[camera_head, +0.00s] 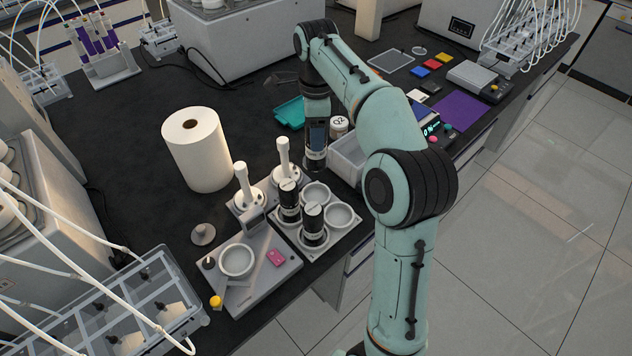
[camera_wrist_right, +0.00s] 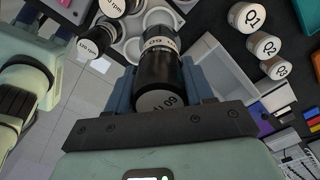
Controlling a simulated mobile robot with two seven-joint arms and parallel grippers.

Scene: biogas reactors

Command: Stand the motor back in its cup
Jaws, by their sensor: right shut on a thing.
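My right gripper (camera_head: 316,140) is shut on a black cylindrical motor (camera_wrist_right: 163,80) with a pale labelled end; part of the label looks like "60". The motor lies between the two blue-grey fingers in the wrist view. In the head view the gripper hangs just behind the cup tray (camera_head: 335,247), and the arm hides part of it. The tray has a block of round cups. Two black motors stand in the left and front cups (camera_head: 289,203) (camera_head: 313,228). The back cup (camera_head: 316,193) and right cup (camera_head: 340,215) look empty.
A paper roll (camera_head: 198,150) stands left of the gripper. Two white upright handles (camera_head: 243,185) are close to the tray. A grey device (camera_head: 240,285) with a pink piece sits in front.

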